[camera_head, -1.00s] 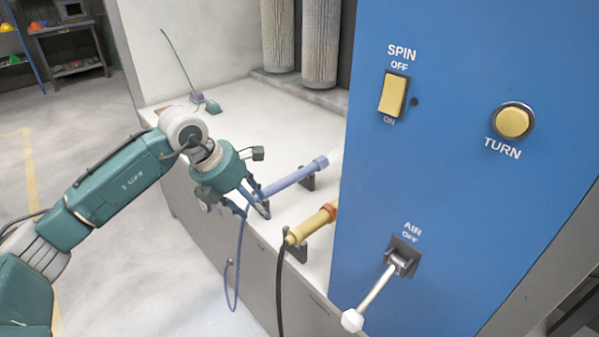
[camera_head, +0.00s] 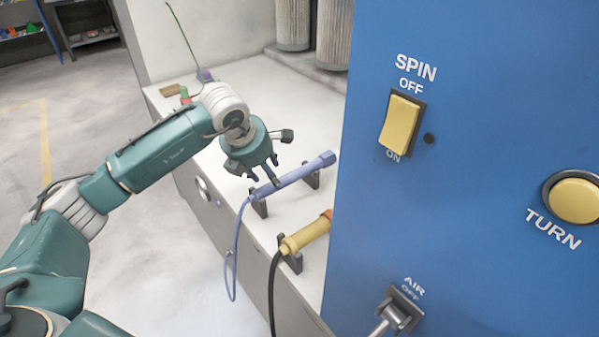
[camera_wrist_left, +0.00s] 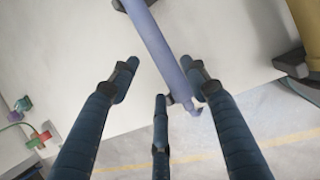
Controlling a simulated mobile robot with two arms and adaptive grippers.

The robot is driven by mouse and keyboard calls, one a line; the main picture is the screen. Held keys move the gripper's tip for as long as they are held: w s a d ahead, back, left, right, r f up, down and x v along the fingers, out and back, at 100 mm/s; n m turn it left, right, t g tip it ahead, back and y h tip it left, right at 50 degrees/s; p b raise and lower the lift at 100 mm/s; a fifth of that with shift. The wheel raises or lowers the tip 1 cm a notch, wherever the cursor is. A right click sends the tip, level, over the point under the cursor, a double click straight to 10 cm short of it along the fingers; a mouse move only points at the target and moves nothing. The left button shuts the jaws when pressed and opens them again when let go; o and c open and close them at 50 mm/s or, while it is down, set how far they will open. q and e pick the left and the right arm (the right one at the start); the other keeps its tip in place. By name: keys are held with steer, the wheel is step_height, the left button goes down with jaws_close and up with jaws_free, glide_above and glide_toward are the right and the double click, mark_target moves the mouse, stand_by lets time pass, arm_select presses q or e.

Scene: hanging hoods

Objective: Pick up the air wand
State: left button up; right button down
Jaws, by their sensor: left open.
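A lavender-blue wand (camera_head: 296,176) with a blue hose lies across two dark holders on the white ledge. It also shows in the left wrist view (camera_wrist_left: 155,42), running between my spread fingers. A yellow wand (camera_head: 305,236) with a black hose rests in a dark holder nearer the blue panel. No label shows which wand is the air one. My left gripper (camera_head: 264,181) is open and empty above the hose end of the lavender-blue wand. Its three fingers (camera_wrist_left: 160,78) point down toward it; contact cannot be told. My right gripper is out of view.
The blue panel (camera_head: 470,110) with SPIN and TURN controls and an AIR lever (camera_head: 383,325) stands close on the right. Grey cylinders (camera_head: 334,35) hang behind the ledge (camera_head: 270,95). Small coloured items (camera_head: 185,95) sit at the ledge's far left.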

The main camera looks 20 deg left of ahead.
mark_target(296, 175)
arm_select(q)
steer(key=p+x, duration=0.1)
steer(key=x, duration=0.3)
steer(key=shift+f, duration=0.3)
steer(key=shift+w+f, duration=0.15)
steer(key=shift+f, duration=0.05)
steer(key=shift+d, duration=0.1)
steer(key=shift+c, duration=1.3)
steer(key=c, duration=0.8)
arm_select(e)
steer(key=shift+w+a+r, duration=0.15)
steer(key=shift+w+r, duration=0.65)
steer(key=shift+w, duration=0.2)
arm_select(q)
steer(key=shift+r, duration=0.1)
